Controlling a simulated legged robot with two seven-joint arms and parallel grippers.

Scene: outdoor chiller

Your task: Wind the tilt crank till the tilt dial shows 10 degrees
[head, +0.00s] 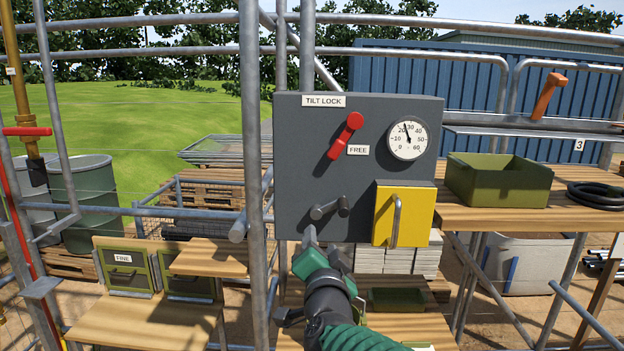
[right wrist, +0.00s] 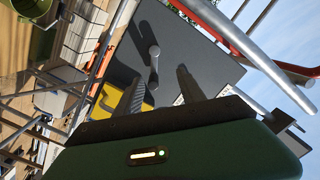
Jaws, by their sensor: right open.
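The tilt crank (head: 330,208) is a small dark grey handle low on the left of a grey panel (head: 300,150). The tilt dial (head: 407,141) is round and white; its needle points between 20 and 30. My right gripper (head: 309,240) is just below the crank in the head view. In the right wrist view my right gripper (right wrist: 160,74) is open and empty, and the crank (right wrist: 153,66) shows between its fingers, seemingly just beyond the tips. Whether they touch, I cannot tell. My left gripper is not in view.
A red tilt lock lever (head: 345,136) slants down-left near the FREE label (head: 358,150). A yellow box (head: 420,222) with a grey handle juts out right of the crank. A vertical scaffold pole (head: 250,120) stands left of the panel. A green tray (head: 498,182) sits on the right shelf.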

